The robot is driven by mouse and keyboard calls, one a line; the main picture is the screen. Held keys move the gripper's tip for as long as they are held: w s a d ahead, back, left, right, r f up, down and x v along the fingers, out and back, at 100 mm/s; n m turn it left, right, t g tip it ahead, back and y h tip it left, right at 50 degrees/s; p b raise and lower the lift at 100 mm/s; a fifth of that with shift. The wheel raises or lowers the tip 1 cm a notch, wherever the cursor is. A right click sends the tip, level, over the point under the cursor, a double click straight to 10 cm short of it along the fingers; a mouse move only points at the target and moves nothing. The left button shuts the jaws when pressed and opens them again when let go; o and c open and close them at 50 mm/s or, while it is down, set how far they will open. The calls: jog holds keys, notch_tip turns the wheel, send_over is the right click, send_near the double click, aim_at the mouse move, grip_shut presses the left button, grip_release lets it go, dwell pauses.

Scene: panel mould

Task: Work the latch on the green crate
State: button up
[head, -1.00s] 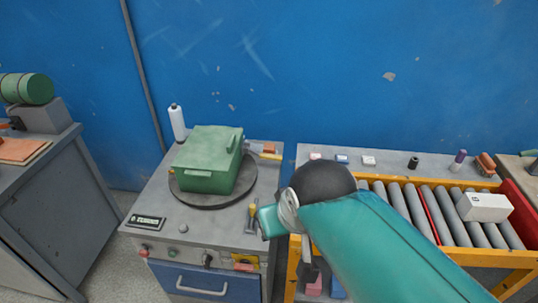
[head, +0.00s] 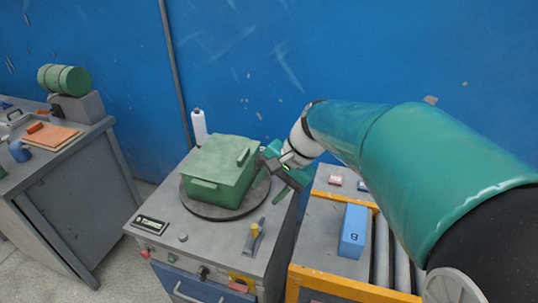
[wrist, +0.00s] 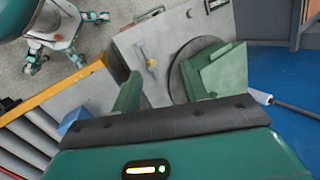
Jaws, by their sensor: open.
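The green crate (head: 216,170) with a lid sits on a dark round turntable (head: 188,200) on the grey workbench. A bar-like green piece shows on its front and another on top near the right edge; I cannot tell which is the latch. My gripper (head: 274,168) is at the crate's right side, close to it; contact cannot be told. In the wrist view my gripper (wrist: 160,82) is open, with nothing seen between its fingers. The crate (wrist: 225,70) shows there beyond the right finger, partly hidden by it.
A white bottle (head: 199,127) stands behind the crate. A yellow-topped lever (head: 254,236) rises from the bench at front right. A blue block (head: 353,231) is on the conveyor at right. Another bench (head: 60,165) stands at left, with floor between.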

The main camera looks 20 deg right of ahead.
jog(key=w+d+f+m+t+y, duration=0.45)
jog(key=w+d+f+m, duration=0.35)
jog(key=w+d, duration=0.25)
jog(key=w+d+f+m+t+y, duration=0.45)
jog(key=w+d+f+m, duration=0.35)
jog(key=w, duration=0.4)
notch_tip(320, 180, down, 7)
jog(key=g, duration=0.1)
jog(key=shift+y, duration=0.3)
jog(key=x, duration=0.6)
jog(key=shift+w+r, duration=0.15)
jog(key=shift+w, duration=0.2)
grip_shut()
